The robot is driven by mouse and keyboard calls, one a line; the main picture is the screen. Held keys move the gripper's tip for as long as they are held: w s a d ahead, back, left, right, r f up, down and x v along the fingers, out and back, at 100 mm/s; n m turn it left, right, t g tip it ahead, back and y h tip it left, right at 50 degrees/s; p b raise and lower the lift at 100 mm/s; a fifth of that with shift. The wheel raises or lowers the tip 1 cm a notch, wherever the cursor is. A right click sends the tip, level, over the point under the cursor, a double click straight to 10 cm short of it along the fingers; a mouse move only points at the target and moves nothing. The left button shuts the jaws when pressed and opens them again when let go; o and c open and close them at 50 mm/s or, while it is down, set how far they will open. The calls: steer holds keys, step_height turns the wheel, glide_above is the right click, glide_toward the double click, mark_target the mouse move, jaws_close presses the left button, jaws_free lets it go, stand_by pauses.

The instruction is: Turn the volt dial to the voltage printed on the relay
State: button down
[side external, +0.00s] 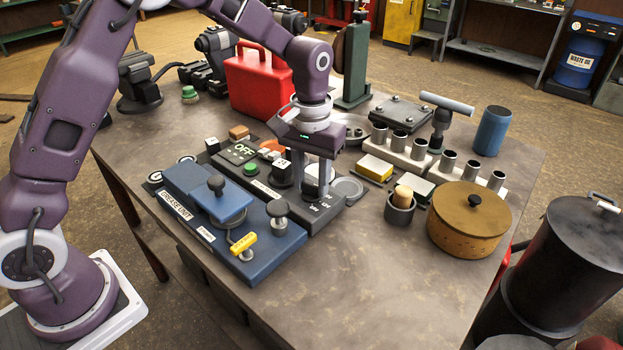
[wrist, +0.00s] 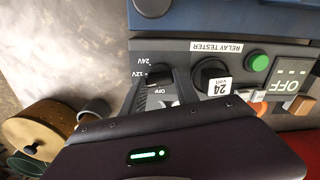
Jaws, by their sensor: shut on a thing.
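The relay tester is a grey panel (side external: 330,212) in the middle of the table. Its volt dial (side external: 311,188) is a dark knob near the panel's right end, mostly hidden by my fingers. Printed marks beside it, 24V and 12V among them, show in the wrist view; where the dial points I cannot tell. The relay (wrist: 212,80) is a black block whose white label reads 24 volt; it sits plugged in beside the dial, and also shows in the side view (side external: 281,169). My gripper (side external: 318,180) points down and is shut on the dial.
A green button (side external: 250,168) and an OFF display (side external: 243,150) lie left of the relay. A blue grease unit (side external: 265,245) stands in front. A cup (side external: 400,212), a round brown pot (side external: 470,215) and metal tubes stand right. The table's front right is clear.

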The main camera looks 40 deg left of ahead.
mark_target(311, 184)
steer(key=m, duration=1.1)
steer(key=shift+m, duration=0.5)
stand_by(0.3)
steer(key=c, duration=0.9)
jaws_free()
steer(key=shift+r, duration=0.1)
step_height(311, 184, up, 7)
steer(key=shift+f, duration=0.1)
